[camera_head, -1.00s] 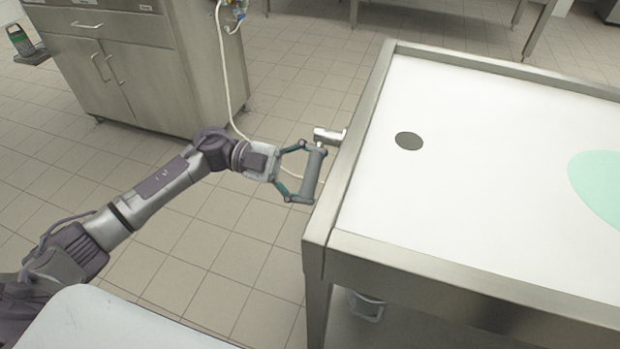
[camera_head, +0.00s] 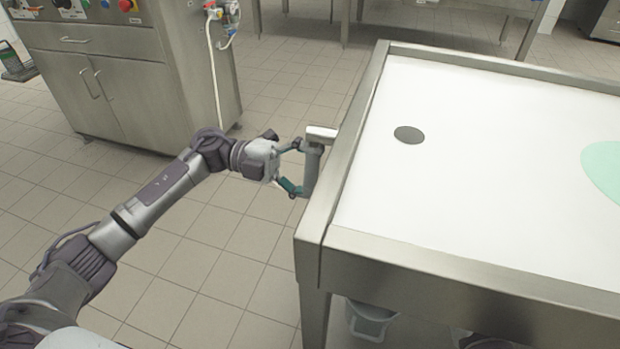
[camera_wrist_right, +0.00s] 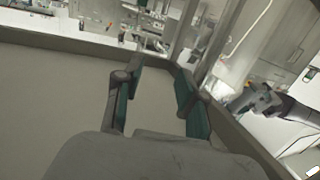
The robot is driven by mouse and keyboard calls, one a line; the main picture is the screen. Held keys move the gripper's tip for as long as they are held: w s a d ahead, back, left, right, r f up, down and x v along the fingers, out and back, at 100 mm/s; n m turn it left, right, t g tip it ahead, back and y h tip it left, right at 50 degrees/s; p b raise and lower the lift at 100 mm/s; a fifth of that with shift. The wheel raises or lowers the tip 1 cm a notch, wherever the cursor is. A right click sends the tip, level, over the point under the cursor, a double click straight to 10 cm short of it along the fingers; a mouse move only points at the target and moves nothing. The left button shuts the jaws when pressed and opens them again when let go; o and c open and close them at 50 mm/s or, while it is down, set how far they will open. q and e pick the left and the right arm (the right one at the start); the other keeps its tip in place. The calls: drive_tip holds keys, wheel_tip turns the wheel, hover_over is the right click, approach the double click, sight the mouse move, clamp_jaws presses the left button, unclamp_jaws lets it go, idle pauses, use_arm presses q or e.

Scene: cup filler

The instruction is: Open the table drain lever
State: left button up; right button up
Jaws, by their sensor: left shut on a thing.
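The table drain lever (camera_head: 321,132) is a short metal piece sticking out from the table's left side in the head view. My left gripper (camera_head: 307,168) is at the lever, beside the table edge. It is shut on the lever, and its fingers partly hide the lever. The drain table (camera_head: 470,130) has a white top with a steel rim and a dark round spot (camera_head: 409,135) near the lever. My right gripper (camera_wrist_right: 155,78) shows in the right wrist view with its two fingers apart and nothing between them.
A steel cabinet (camera_head: 110,85) stands at the back left, with a white hose (camera_head: 213,75) hanging beside it. A grey bucket (camera_head: 370,320) is under the table. A teal patch (camera_head: 602,168) is on the table top at right. Tiled floor left of the table is open.

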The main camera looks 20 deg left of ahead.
use_arm(q)
drive_tip(key=shift+w+f+m, duration=0.1)
drive_tip(key=shift+w+m, duration=0.05)
drive_tip(key=shift+m, duration=0.15)
use_arm(e)
drive_tip(key=shift+w+a+r+t+y, duration=0.15)
drive_tip(key=shift+r+t, duration=0.25)
drive_tip(key=shift+r, duration=0.25)
drive_tip(key=shift+a+r+t+y, duration=0.15)
drive_tip(key=shift+r+t, duration=0.25)
drive_tip(key=shift+r, duration=0.2)
drive_tip(key=shift+d, duration=0.1)
use_arm(q)
drive_tip(key=o, duration=1.5)
drive_tip(key=shift+o, duration=0.2)
drive_tip(key=a, duration=1.2)
drive_tip(key=shift+w, duration=0.2)
